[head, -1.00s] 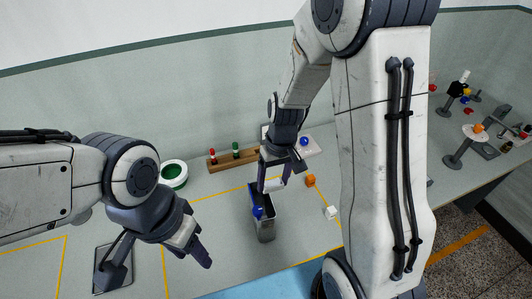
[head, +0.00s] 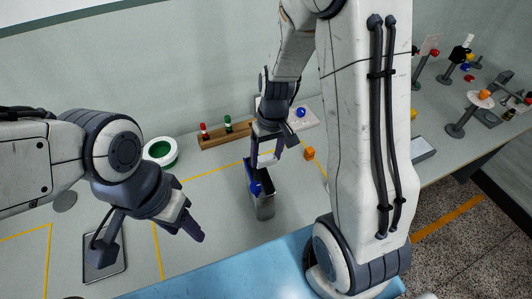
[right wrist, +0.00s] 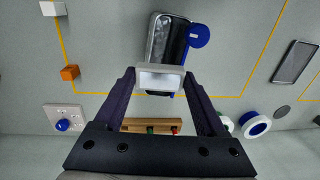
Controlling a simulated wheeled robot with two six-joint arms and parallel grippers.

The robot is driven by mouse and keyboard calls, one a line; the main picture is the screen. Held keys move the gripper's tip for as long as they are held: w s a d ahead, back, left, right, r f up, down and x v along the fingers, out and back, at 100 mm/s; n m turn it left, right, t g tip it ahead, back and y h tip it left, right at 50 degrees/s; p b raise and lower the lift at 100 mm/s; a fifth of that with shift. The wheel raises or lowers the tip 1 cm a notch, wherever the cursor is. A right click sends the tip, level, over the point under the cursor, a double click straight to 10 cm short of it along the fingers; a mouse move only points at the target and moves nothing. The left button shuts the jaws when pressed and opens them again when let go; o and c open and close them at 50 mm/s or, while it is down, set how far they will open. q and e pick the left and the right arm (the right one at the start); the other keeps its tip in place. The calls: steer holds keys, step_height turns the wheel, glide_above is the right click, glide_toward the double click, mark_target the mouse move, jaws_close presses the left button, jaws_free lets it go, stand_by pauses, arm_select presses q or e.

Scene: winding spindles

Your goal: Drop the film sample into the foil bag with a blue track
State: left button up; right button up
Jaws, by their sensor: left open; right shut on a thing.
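The foil bag (head: 265,207) is a silver, upright, open-topped pouch on the table, with a blue track along its top edge and a round blue knob (head: 255,188). In the right wrist view the foil bag (right wrist: 158,40) shows its dark opening beside the blue knob (right wrist: 198,36). My right gripper (head: 267,155) is shut on the film sample (head: 267,162), a small whitish block, close to the bag's mouth. The film sample (right wrist: 162,81) also shows between the fingers in the right wrist view, overlapping the bag's near end; its exact height is unclear. My left gripper (head: 194,226) is open and empty, left of the bag.
An orange cube (head: 309,153) lies right of the bag. A white cube (right wrist: 52,8) shows in the right wrist view. A wooden rack (head: 214,139) with red and green pegs, a white-green ring (head: 160,152) and a plate with a blue ball (head: 300,112) stand behind. Yellow lines mark the table.

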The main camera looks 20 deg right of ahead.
mark_target(270, 157)
steer(key=o, duration=1.4)
steer(key=shift+r, duration=0.1)
step_height(270, 157, up, 10)
steer(key=d+b, duration=0.1)
steer(key=shift+r, duration=0.1)
steer(key=s+a+f+n+b, duration=0.1)
steer(key=s+a+n+b, duration=0.1)
steer(key=s+a, duration=0.5)
steer(key=s+a+f+n+b, duration=0.2)
steer(key=s+a+n, duration=0.2)
steer(key=s, duration=0.7)
steer(key=a, duration=0.2)
steer(key=shift+a+f+n, duration=0.15)
steer(key=shift+a+n, duration=0.15)
steer(key=shift+a, duration=0.1)
